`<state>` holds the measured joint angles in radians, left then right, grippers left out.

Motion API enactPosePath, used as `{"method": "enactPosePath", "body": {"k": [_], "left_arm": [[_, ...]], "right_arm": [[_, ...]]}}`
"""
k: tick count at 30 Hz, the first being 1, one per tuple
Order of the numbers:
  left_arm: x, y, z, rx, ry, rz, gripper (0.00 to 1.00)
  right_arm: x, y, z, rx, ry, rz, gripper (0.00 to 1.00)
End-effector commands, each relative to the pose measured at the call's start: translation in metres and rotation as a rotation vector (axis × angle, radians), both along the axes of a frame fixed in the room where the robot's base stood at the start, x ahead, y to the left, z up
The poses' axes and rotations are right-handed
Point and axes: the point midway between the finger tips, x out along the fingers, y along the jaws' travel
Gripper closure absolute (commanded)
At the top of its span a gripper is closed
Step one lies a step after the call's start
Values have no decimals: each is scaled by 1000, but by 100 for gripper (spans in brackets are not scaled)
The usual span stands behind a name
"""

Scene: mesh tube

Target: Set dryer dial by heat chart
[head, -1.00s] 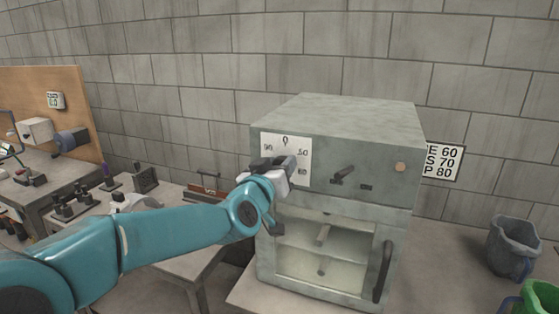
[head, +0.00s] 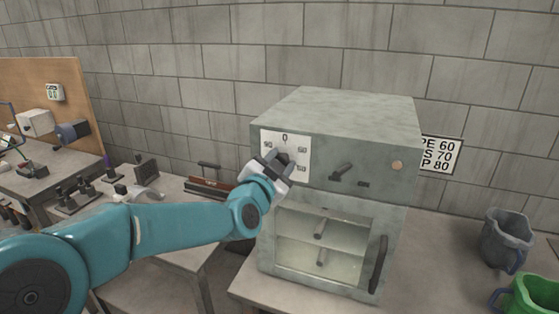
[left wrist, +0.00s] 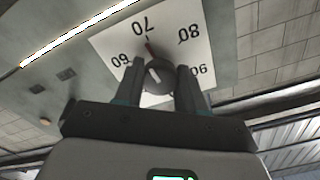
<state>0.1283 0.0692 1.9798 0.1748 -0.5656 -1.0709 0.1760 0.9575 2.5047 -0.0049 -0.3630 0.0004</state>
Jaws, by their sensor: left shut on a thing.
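The grey-green dryer (head: 345,120) stands on a bench, with a white dial plate (head: 300,145) at the upper left of its front. My left gripper (head: 280,160) is at the plate, shut on the dark dial knob (left wrist: 158,78). In the left wrist view, the plate (left wrist: 215,18) appears upside down with 60, 70, 80 and 90 around the knob. My right gripper is not in view.
A grey jug (head: 507,240) and a green jug (head: 530,295) stand on the bench at right.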

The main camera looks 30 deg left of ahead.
Motion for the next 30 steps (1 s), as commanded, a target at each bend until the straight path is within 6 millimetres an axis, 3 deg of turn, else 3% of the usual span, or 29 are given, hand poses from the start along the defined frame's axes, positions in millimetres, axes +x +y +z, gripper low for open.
{"method": "enactPosePath", "body": {"k": [23,24,25,26,30], "left_arm": [[0,0,0,97,23,0,91],[0,0,0,96,23,0,51],[0,0,0,96,23,0,41],[0,0,0,96,23,0,35],[0,0,0,96,23,0,35]], "right_arm": [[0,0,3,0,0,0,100],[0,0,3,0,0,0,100],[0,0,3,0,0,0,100],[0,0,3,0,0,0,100],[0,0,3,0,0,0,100]]}}
